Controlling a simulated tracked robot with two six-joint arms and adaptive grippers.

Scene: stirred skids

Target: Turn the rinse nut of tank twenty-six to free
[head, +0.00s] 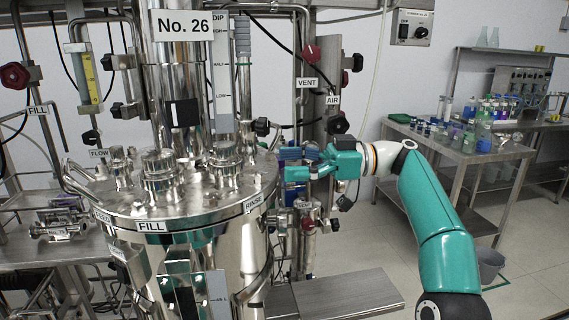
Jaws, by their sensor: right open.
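Tank No. 26 is a polished steel vessel (190,250) with several capped fittings on its lid. A RINSE label (253,203) is on the right of the lid's rim. A steel fitting with a round collar (224,152) stands on the lid behind that label; I cannot tell surely whether it is the rinse nut or how it is set. My right gripper (291,181) comes in from the right, with its teal fingers open and pointing left beside the lid's right edge. It looks empty and apart from the fittings. My left gripper is not in view.
A black-handled valve (262,127) stands near the lid's back right. VENT and AIR pipes with red and black knobs (311,54) rise behind my right gripper. A steel step (345,294) lies at lower right. A bench with bottles (455,145) stands farther back.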

